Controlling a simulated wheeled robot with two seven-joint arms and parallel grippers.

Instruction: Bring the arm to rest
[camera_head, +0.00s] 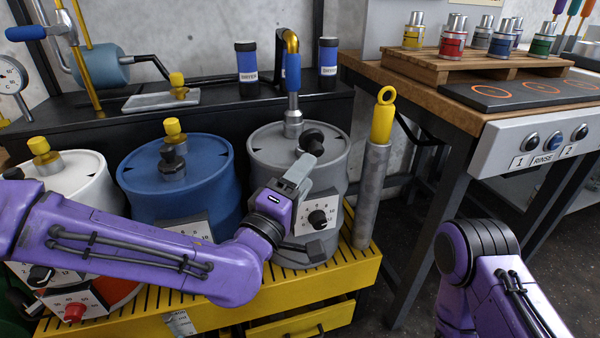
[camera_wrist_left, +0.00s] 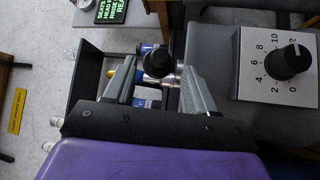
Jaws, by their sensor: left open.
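My left arm reaches in from the left, across the front of the white and blue drums. Its left gripper (camera_head: 308,208) is at the front of the grey drum (camera_head: 270,150), close to the dial panel (camera_head: 318,215). In the left wrist view the two grey fingers (camera_wrist_left: 157,80) stand apart, and the gripper is open. A round black knob (camera_wrist_left: 158,62) shows between the fingers; I cannot tell how far beyond them it is. The dial panel (camera_wrist_left: 280,70) is to their right. My right arm (camera_head: 480,270) shows at the lower right; its gripper is out of view.
The blue drum (camera_head: 140,180) and white drum (camera_head: 80,185) stand left of the grey drum on a yellow slatted platform (camera_head: 350,270). A grey post with a yellow ring top (camera_head: 370,190) stands right of it. A wooden bench (camera_head: 440,105) holds several small canisters.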

